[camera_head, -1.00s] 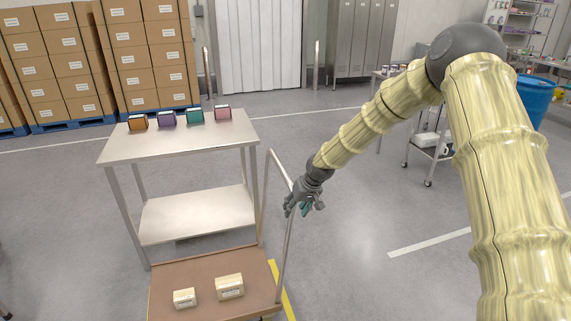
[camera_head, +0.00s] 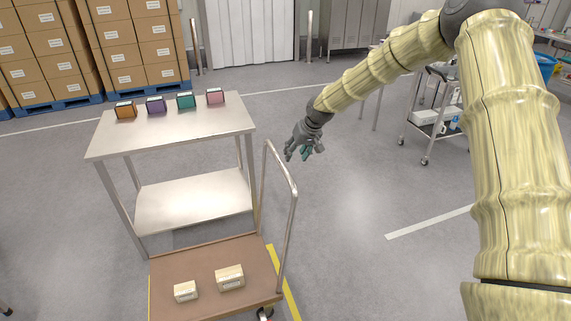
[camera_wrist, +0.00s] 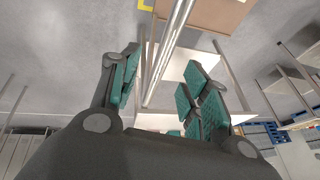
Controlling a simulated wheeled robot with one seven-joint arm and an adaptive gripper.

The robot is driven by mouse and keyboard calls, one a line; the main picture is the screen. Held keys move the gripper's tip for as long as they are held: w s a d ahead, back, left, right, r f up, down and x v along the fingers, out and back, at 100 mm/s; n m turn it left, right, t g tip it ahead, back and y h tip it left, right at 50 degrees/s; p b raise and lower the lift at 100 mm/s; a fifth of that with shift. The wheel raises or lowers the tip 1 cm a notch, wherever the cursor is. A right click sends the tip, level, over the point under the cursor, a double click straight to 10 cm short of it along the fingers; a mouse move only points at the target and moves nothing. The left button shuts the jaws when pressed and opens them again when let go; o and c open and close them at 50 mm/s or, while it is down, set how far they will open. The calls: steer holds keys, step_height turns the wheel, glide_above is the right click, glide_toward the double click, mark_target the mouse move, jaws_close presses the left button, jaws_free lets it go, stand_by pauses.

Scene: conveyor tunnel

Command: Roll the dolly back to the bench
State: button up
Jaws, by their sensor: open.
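The dolly (camera_head: 205,256) has a brown deck and a metal push handle (camera_head: 293,222) on its right side. It stands against the front of the metal bench (camera_head: 172,135). Two small labelled boxes (camera_head: 185,291) (camera_head: 229,277) lie on the deck. My gripper (camera_head: 303,150) is open and empty, up and to the right of the handle in the head view. In the wrist view my gripper (camera_wrist: 165,85) has its green-padded fingers spread. The handle bar (camera_wrist: 170,45) runs beyond and between them there, with no visible contact.
Several coloured boxes (camera_head: 156,105) line the bench's back edge. Stacked cartons (camera_head: 130,45) on blue pallets stand behind. A wheeled cart (camera_head: 432,125) is at the right. A yellow floor line (camera_head: 286,285) runs beside the dolly. The floor right of the dolly is clear.

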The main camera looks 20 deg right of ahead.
mark_target(285, 167)
steer(key=f, duration=0.1)
steer(key=w+a+f+p, duration=0.1)
steer(key=w+a+f, duration=0.1)
steer(key=shift+f, duration=0.2)
steer(key=shift+p+x, duration=1.25)
steer(key=shift+x, duration=1.75)
steer(key=shift+s+d, duration=0.1)
jaws_close()
